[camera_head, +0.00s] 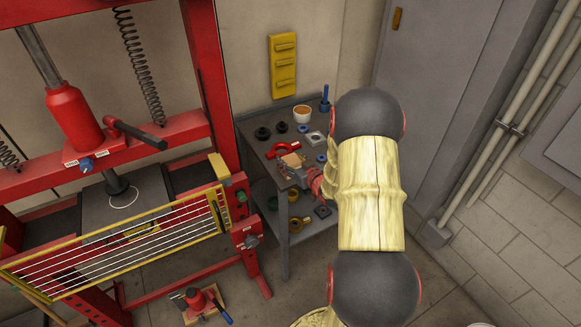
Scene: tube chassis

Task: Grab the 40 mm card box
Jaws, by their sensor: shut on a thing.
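A small tan card box (291,159) shows at the grey cart's top shelf, near its front side. My gripper (295,170) reaches it from the right and is shut on it. The fingers are small in this view and partly cover the box. I cannot tell whether the box touches the shelf or is lifted off it.
The grey cart (262,148) also bears a red clamp-like part (284,147), an orange-white cup (302,114), dark round parts (263,133) and blue rings. Its lower shelf holds more rings. A red press (215,90) stands close on the left, and a grey door (435,80) is behind.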

